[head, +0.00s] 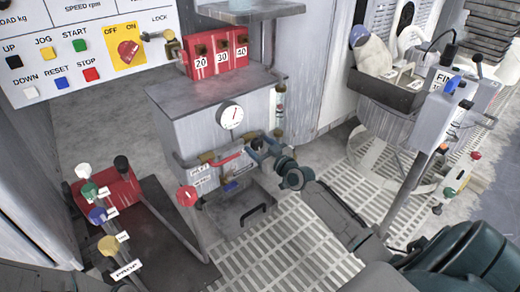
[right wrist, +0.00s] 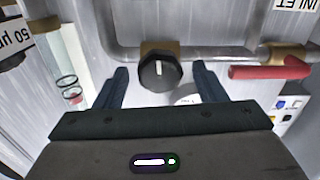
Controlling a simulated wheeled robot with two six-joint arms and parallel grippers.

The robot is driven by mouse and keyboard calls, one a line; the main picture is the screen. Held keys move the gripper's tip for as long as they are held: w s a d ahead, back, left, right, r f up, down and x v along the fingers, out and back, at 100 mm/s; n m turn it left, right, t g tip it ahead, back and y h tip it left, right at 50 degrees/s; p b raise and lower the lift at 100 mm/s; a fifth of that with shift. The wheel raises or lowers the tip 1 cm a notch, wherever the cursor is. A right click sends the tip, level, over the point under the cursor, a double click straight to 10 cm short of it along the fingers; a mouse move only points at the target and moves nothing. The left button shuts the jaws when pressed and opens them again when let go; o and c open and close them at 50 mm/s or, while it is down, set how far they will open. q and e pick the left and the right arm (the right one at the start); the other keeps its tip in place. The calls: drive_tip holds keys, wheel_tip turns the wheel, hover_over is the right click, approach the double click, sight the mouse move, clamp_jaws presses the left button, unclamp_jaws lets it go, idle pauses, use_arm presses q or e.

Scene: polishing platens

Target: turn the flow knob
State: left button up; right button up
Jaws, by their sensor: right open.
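The flow knob (right wrist: 160,70) is a round black knob with a white pointer line. It sits on a brass fitting on a grey pipe, and the line points roughly up in the right wrist view. My right gripper (right wrist: 160,72) is open, one finger on either side of the knob, with a visible gap on both sides. In the head view my right gripper (head: 267,147) is at the lower front right of the grey cabinet (head: 205,130), and the knob cannot be made out clearly there. My left gripper is not in view.
A red lever handle (right wrist: 272,70) lies right of the knob, near the pipe. A sight tube (right wrist: 70,85) stands to the left.

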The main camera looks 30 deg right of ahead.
drive_tip(key=c, duration=1)
drive_tip(key=shift+o, duration=0.2)
drive_tip(key=shift+w+m, duration=0.1)
drive_tip(key=shift+m, duration=3.2)
drive_tip(key=o, duration=1)
drive_tip(key=shift+d, duration=0.1)
drive_tip(key=shift+c, duration=0.2)
